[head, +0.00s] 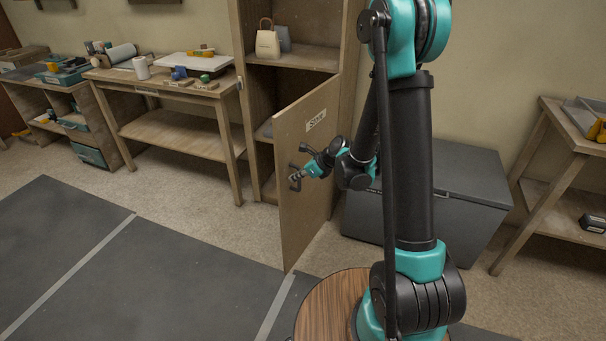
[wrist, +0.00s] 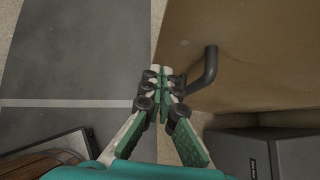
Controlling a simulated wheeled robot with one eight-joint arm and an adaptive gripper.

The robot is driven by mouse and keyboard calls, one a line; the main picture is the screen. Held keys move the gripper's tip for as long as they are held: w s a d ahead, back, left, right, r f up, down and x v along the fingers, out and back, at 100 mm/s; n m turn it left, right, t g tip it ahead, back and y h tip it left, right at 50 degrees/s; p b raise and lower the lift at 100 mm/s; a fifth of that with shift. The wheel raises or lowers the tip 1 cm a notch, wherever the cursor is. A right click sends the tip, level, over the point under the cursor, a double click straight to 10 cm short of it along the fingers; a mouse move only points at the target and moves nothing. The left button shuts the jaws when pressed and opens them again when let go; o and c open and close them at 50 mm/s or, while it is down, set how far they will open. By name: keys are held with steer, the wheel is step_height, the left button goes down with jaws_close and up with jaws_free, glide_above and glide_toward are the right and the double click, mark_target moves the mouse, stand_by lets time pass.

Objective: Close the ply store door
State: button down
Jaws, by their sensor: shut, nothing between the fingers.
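The ply store door (head: 301,220) is a plain wooden panel with a white "Store" label (head: 316,120). It stands swung open from the tall cabinet (head: 243,110), leaving shelves inside exposed. Its dark handle (head: 293,181) is on the door's labelled face; in the wrist view the handle (wrist: 208,70) is a curved black bar on the brown panel (wrist: 255,50). My gripper (head: 299,175) is shut and empty beside the handle. In the wrist view the fingertips (wrist: 162,72) lie just left of the handle, near the door's edge; I cannot tell whether they touch it.
A dark grey chest (head: 455,205) stands behind my arm, right of the door. A workbench with tools (head: 165,90) is left of the cabinet, and another table (head: 570,125) is at the right. Dark floor mats (head: 150,275) lie clear at the front left.

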mark_target(281, 176)
steer(key=shift+w+a+r, duration=0.1)
steer(key=shift+w+a, duration=0.35)
steer(key=shift+a, duration=0.35)
steer(key=shift+w+a, duration=0.45)
steer(key=shift+a, duration=0.35)
